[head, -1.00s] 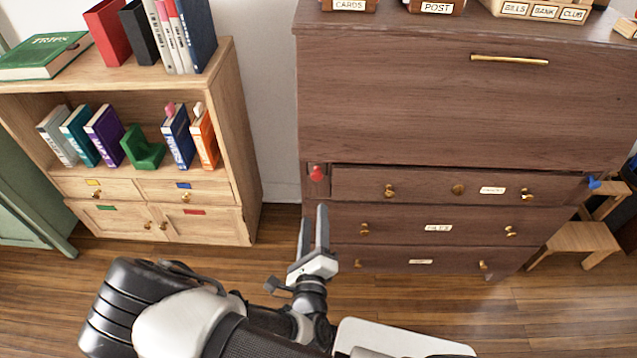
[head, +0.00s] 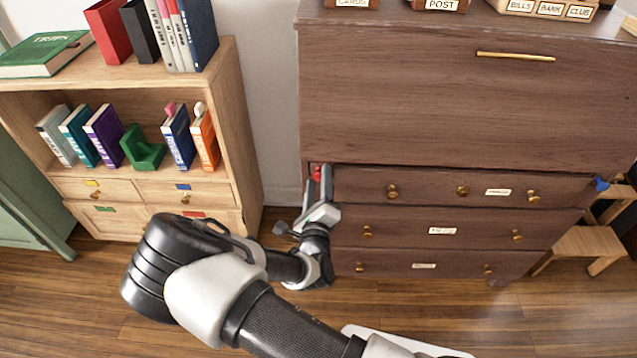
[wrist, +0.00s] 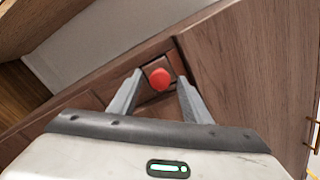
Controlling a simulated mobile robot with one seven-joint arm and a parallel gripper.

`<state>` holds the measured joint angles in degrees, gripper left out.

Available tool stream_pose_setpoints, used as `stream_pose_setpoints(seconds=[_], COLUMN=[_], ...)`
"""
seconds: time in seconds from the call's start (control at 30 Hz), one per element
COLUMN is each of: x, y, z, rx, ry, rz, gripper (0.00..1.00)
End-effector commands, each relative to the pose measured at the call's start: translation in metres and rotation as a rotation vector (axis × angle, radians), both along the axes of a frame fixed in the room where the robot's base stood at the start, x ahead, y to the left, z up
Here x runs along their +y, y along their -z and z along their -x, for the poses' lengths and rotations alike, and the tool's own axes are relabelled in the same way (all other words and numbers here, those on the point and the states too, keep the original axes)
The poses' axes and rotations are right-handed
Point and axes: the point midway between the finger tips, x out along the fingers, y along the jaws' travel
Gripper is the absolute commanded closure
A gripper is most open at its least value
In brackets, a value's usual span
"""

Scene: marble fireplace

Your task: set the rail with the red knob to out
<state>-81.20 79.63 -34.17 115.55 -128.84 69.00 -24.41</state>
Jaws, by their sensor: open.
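The red knob (head: 317,173) is on the front of a small rail at the upper left of the brown bureau, left of the top drawer. In the wrist view the round red knob (wrist: 160,79) lies between and beyond my fingertips, on a small square wooden rail end (wrist: 157,65). My gripper (head: 319,186) is open, with one finger on each side of the knob; it also shows in the wrist view (wrist: 160,82). I cannot tell whether the fingers touch the knob. The rail looks about flush with the bureau front.
A blue knob (head: 601,184) sits at the bureau's right side. The top drawer (head: 430,186) has brass knobs. A bookcase (head: 240,130) stands to the left, and a wooden stool (head: 585,241) to the right. Floor in front is clear.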

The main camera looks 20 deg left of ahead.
Motion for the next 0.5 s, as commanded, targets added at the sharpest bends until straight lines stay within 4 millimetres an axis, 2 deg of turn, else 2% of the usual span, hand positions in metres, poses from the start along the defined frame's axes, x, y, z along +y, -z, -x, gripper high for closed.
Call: stream_pose_setpoints(seconds=[0.03, 0.3, 0.5], x=[0.0, -0.0002, -0.0005], y=[0.0, 0.0001, -0.0004], z=[0.0001, 0.0004, 0.0016], rx=[0.0, 0.0, 0.0], ry=[0.0, 0.0, 0.0], rz=[0.0, 0.0, 0.0], gripper=[0.56, 1.0, 1.0])
